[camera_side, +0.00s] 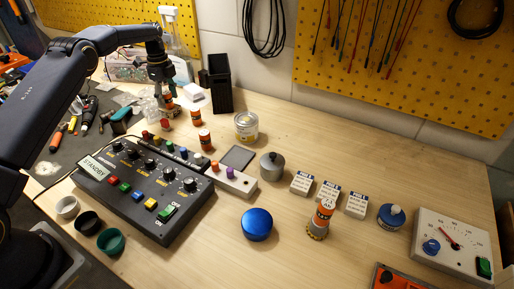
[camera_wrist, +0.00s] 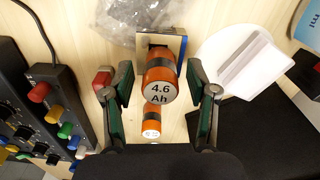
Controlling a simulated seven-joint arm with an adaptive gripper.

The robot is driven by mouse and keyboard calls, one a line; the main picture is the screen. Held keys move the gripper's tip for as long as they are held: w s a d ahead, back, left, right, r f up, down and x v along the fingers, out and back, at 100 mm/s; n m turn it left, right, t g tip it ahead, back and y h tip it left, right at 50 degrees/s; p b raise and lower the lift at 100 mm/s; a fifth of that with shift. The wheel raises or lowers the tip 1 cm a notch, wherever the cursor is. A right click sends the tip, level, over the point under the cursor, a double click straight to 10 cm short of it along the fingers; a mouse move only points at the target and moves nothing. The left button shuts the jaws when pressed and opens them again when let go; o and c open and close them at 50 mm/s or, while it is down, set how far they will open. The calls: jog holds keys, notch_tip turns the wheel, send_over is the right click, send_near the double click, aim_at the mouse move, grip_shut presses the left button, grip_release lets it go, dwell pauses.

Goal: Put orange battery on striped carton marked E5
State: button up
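An orange battery (camera_wrist: 160,74) with a dark band and a white end marked "4.6 Ah" sits between the fingers of my gripper (camera_wrist: 160,92) in the wrist view. The fingers are spread, with a gap on both sides. In the side view my gripper (camera_side: 163,88) points down, close above an orange-and-white battery (camera_side: 168,104). More orange batteries stand nearer the control box (camera_side: 196,116) and (camera_side: 205,139). Small white cartons with blue bands (camera_side: 302,183), (camera_side: 329,191), (camera_side: 356,205) sit right of centre; their marks are too small to read.
A black control box (camera_side: 140,185) with knobs lies in front of the batteries. A white holder (camera_wrist: 235,68) is beside my gripper, and a tall black bin (camera_side: 220,85) stands behind. A blue lid (camera_side: 257,224) lies in front.

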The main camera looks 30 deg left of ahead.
aim_at(166, 93)
notch_tip(166, 93, up, 8)
jog(key=shift+f, duration=0.2)
jog(key=s+d+r+n+t, duration=0.1)
jog(key=s+d+r+n, duration=0.25)
jog(key=r, duration=0.35)
jog(key=s+d+r+n+t, duration=0.1)
jog(key=s+d+r+n, duration=0.1)
jog(key=s+d+r, duration=0.45)
jog(key=s+d+r+n+t, duration=0.2)
jog(key=s+d+r+n, duration=0.35)
jog(key=s, duration=0.45)
jog(key=s+d+f+n, duration=0.2)
jog(key=s+f, duration=0.1)
jog(key=s, duration=0.5)
jog(key=s+d+f+n+t, duration=0.1)
jog(key=s+d+f+n, duration=0.1)
jog(key=s, duration=0.6)
notch_tip(166, 93, down, 2)
jog(key=shift+s+d+n+t, duration=0.2)
jog(key=shift+s+n+t, duration=0.1)
jog(key=shift+n, duration=0.3)
